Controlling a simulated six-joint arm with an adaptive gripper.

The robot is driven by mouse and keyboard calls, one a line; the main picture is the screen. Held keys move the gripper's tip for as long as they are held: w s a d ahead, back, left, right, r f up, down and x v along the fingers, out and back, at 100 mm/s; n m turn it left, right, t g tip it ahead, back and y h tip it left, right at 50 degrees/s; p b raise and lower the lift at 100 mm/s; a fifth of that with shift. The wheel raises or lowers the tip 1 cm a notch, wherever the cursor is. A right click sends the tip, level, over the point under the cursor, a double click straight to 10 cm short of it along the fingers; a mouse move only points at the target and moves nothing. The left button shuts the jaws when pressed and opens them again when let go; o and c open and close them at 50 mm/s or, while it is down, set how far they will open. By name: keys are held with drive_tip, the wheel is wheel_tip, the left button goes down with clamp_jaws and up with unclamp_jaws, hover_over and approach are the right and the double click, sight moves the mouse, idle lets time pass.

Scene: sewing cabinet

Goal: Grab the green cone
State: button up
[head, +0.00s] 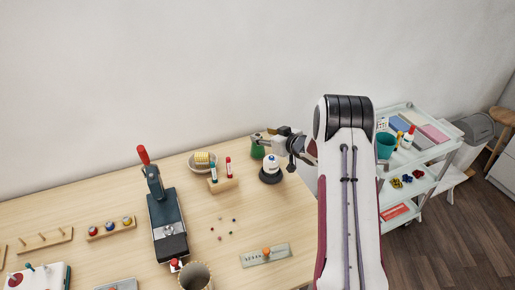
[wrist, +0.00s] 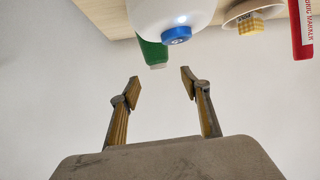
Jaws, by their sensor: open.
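The green cone (head: 258,152) stands near the back edge of the wooden table, behind a white rounded object with a blue top (head: 271,164). My gripper (head: 263,138) is at the cone's upper part in the head view and hides some of it; I cannot tell whether they touch. In the wrist view the green cone (wrist: 152,52) is partly hidden by the white blue-topped object (wrist: 170,14). My gripper (wrist: 160,84) is open there with nothing between its fingers, and the cone's pale tip shows just beyond them.
A bowl with a yellow item (head: 202,160) and a wooden block with upright markers (head: 223,185) stand left of the cone. The wall (head: 180,70) is close behind. A trolley (head: 420,165) stands at the right.

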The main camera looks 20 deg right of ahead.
sight(256, 134)
drive_tip(key=shift+w+f, duration=0.1)
idle(0.3)
drive_tip(key=shift+w+a+f, duration=0.15)
drive_tip(key=shift+w+f, duration=0.4)
drive_tip(key=shift+w, duration=0.1)
drive_tip(key=shift+w+a+f, duration=0.15)
drive_tip(key=shift+w+f, duration=0.35)
drive_tip(key=shift+w, duration=0.1)
drive_tip(key=shift+x, duration=0.9)
clamp_jaws()
